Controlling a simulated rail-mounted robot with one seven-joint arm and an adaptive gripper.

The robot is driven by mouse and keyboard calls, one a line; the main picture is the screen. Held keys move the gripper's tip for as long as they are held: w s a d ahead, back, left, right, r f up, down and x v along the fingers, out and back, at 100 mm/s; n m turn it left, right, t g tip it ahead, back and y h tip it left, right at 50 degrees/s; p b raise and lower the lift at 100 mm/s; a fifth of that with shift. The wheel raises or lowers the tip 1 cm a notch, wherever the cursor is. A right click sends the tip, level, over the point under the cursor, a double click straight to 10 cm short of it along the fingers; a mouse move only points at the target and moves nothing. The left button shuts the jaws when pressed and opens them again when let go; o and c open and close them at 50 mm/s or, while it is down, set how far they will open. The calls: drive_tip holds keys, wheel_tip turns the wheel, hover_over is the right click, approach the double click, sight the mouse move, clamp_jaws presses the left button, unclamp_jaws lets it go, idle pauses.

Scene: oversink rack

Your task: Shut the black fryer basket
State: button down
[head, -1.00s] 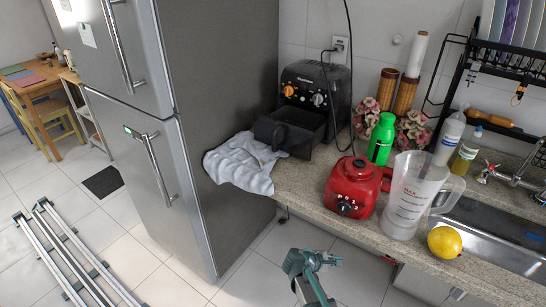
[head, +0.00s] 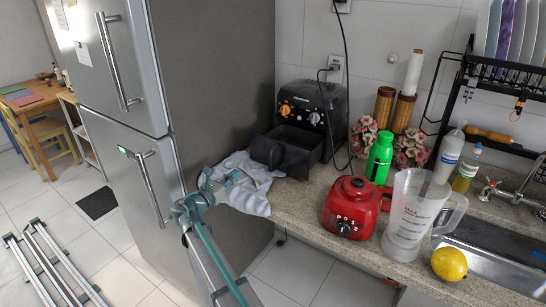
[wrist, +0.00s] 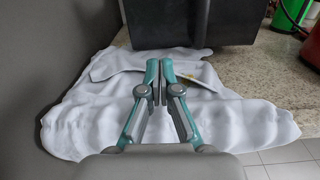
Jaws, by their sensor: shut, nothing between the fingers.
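The black air fryer (head: 322,105) stands at the back of the counter beside the fridge. Its black basket (head: 297,154) is pulled out toward the front, with the handle end toward the lower left. In the wrist view the basket (wrist: 165,22) fills the top middle as a dark front face. My gripper (head: 228,180) is shut and empty, in front of the basket over the white cloth. In the wrist view its closed fingertips (wrist: 160,72) point toward the basket, with a gap of cloth visible between them.
A crumpled white cloth (head: 245,196) lies on the counter edge under my gripper. The fridge (head: 225,95) stands close on the left. A green bottle (head: 380,157), red blender base (head: 352,207) and clear jug (head: 408,215) stand to the right.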

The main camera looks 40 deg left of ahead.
sight(263, 152)
drive_tip(key=shift+w+r, duration=0.3)
drive_tip(key=shift+w, duration=0.5)
drive_tip(key=w+p, duration=0.1)
drive_tip(key=w, duration=0.3)
drive_tip(key=w+a+p, duration=0.1)
drive_tip(key=w, duration=0.3)
drive_tip(key=w+p, duration=0.1)
drive_tip(key=w, duration=0.4)
drive_tip(key=shift+a+p, duration=0.3)
drive_tip(key=shift+p, duration=0.1)
drive_tip(key=w, duration=0.5)
drive_tip(key=w+a+b, duration=0.1)
drive_tip(key=w, duration=0.4)
drive_tip(key=w+a+b, duration=0.1)
drive_tip(key=w, duration=0.4)
drive_tip(key=shift+w+f, duration=0.1)
drive_tip(key=shift+w, duration=0.35)
drive_tip(key=shift+r, duration=0.2)
